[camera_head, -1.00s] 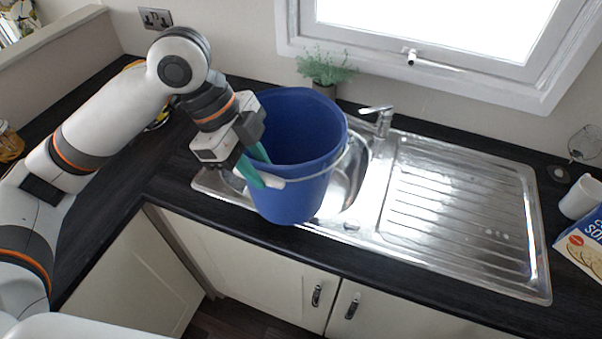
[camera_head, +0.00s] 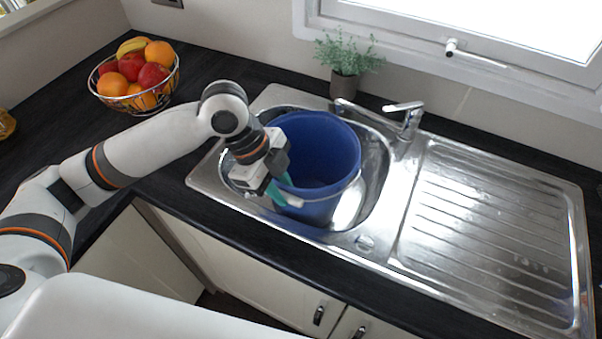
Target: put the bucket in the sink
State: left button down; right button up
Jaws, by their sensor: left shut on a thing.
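The blue bucket (camera_head: 327,152) stands upright, or nearly so, within the round basin of the steel sink (camera_head: 376,165). Its rim is above the level of the counter. I cannot tell whether its base touches the basin floor. My left gripper (camera_head: 283,192) is at the front left of the bucket, with its teal fingers shut on the rim near the white handle grip (camera_head: 294,200). My right gripper is not in view.
The ribbed drainer (camera_head: 490,235) to the right is bare. The tap (camera_head: 408,118) stands behind the basin. A potted plant (camera_head: 345,68) is at the back, and a wire fruit bowl (camera_head: 137,92) stands on the dark counter at the left.

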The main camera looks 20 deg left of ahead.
pick_arm(q)
notch_tip(320, 180, down, 4)
jog(key=w+d+f+p, duration=0.1)
jog(key=w+p, duration=0.1)
jog(key=w, duration=0.6)
jog(key=shift+d+f, duration=0.2)
jog(key=shift+d, duration=0.05)
jog(key=c, duration=1.2)
grip_release()
jog(key=b+v, duration=0.1)
jog(key=v, duration=1.1)
jog(key=shift+s, duration=0.15)
